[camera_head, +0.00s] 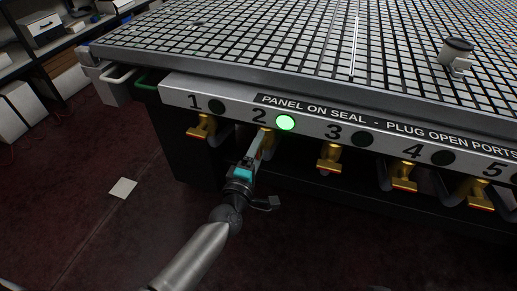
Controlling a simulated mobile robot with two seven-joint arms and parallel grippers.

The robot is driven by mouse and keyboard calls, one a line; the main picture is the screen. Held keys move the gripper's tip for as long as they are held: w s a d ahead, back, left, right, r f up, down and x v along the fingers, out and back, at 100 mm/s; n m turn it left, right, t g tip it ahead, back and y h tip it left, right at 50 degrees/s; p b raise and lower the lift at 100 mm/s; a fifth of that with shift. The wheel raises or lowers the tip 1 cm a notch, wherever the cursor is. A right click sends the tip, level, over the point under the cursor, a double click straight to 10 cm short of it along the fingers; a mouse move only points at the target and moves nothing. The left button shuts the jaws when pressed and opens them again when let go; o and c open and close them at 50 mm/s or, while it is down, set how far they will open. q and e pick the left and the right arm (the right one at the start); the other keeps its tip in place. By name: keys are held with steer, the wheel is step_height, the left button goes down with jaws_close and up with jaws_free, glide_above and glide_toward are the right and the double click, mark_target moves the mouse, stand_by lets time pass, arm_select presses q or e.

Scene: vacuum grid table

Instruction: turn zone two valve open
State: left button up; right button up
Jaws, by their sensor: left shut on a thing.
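The zone two valve (266,133) is a yellow valve under the number 2 on the table's front panel, mostly hidden behind my gripper. The round lamp (285,122) beside the number 2 glows green. My left gripper (261,146) reaches up from below and its fingers are shut on the zone two valve. How far the handle is turned is hidden by the fingers. My right gripper is not in view.
Other yellow valves hang under the panel at one (202,127), three (330,157) and four (403,176), with dark lamps. The grid table top (270,40) is above. Shelves (40,50) are at the far left.

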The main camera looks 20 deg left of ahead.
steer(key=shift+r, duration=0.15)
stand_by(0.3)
arm_select(q)
steer(key=o, duration=1.2)
steer(key=shift+o, duration=0.2)
steer(key=s+p, duration=0.3)
steer(key=s, duration=1.2)
steer(key=shift+s+a, duration=0.15)
steer(key=shift+a, duration=0.1)
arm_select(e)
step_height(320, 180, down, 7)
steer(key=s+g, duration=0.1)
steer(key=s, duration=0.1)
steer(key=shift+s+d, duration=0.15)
